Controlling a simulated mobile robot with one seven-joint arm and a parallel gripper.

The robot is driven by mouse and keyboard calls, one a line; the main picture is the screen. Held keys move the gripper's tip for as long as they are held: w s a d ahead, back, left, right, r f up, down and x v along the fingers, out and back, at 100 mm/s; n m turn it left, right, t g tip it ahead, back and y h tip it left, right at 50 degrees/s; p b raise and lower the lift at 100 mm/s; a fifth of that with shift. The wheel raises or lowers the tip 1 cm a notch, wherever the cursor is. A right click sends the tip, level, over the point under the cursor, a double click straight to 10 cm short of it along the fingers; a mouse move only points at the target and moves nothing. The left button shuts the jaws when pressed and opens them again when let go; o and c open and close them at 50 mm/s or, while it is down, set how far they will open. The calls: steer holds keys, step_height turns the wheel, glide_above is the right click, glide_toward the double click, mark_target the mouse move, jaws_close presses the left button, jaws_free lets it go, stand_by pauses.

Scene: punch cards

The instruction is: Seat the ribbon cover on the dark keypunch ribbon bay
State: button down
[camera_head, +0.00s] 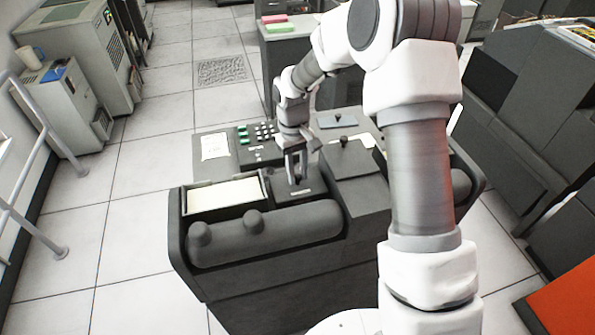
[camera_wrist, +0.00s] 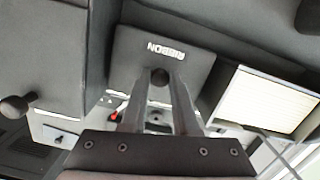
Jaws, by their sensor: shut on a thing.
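My gripper (camera_head: 297,180) points down over the dark keypunch desk (camera_head: 290,275), between the card tray and a knobbed dark cover. In the wrist view its two fingers (camera_wrist: 160,84) are closed on the round knob of the ribbon cover. The ribbon cover is a dark flat plate marked RIBBON (camera_wrist: 140,42); in the head view it shows partly under the fingers (camera_head: 312,193). The ribbon bay is hidden beneath or behind the cover. I cannot tell whether the cover rests in the bay or hangs just above it.
An open tray of cream cards (camera_head: 223,193) lies left of the cover. A dark knobbed cover (camera_head: 352,160) sits to the right, and another knobbed plate (camera_head: 338,121) behind. A keypad (camera_head: 265,131) is at the back. A dark roller (camera_head: 265,236) with two knobs runs along the front.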

steer(key=shift+f, duration=0.15)
steer(key=shift+f+b, duration=0.3)
steer(key=shift+b, duration=0.05)
steer(key=shift+f+b, duration=0.35)
stand_by(0.8)
steer(key=c, duration=0.6)
jaws_free()
steer(key=shift+o, duration=0.4)
steer(key=o, duration=0.3)
steer(key=shift+r, duration=0.1)
